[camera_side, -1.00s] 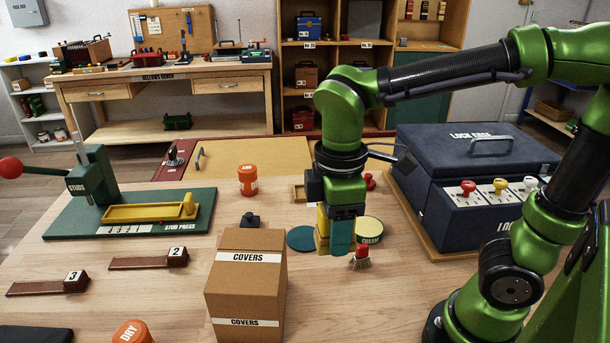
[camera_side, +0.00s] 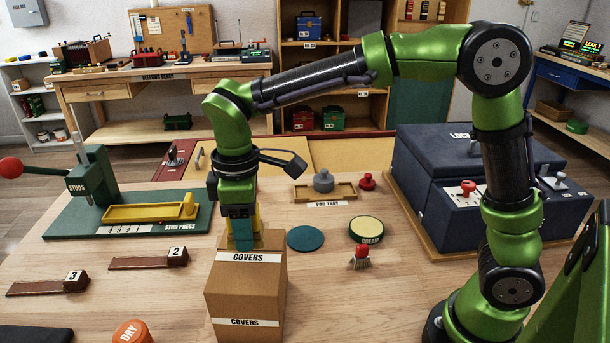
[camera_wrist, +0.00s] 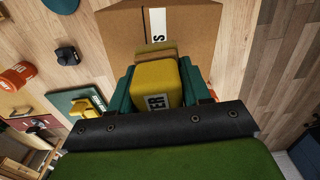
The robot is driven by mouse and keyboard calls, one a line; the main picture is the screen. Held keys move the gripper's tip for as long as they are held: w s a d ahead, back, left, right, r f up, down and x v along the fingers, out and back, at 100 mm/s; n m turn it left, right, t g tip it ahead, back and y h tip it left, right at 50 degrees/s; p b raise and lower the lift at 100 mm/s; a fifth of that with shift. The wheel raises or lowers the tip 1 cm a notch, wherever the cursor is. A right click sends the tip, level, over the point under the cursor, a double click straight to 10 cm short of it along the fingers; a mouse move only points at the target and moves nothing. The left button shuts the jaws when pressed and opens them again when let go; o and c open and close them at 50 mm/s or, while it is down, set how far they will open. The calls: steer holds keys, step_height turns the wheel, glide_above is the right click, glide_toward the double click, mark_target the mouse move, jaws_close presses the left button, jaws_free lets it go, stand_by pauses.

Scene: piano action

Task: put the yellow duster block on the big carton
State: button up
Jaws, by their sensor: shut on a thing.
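The big carton (camera_side: 245,290) is a brown box labelled COVERS at the front middle of the bench; its top also shows in the wrist view (camera_wrist: 112,30). My gripper (camera_side: 243,240) points down over the carton's top, its teal fingers shut on the yellow duster block (camera_wrist: 155,82). In the side view the block is mostly hidden behind a finger. The wrist view shows its yellow body between the fingers, with a tan layer at its lower end against the carton's top. I cannot tell whether the block touches the carton or hangs just above it.
A teal disc (camera_side: 305,238), a round cream tin (camera_side: 366,230) and a red-handled brush (camera_side: 360,257) lie right of the carton. A pad tray (camera_side: 325,192) is behind them. The green stud press (camera_side: 130,213) stands left. An orange jar (camera_side: 132,332) is at the front.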

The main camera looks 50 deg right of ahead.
steer(key=shift+f, duration=1.8)
steer(key=shift+f, duration=0.2)
steer(key=o, duration=1.1)
steer(key=shift+r, duration=0.15)
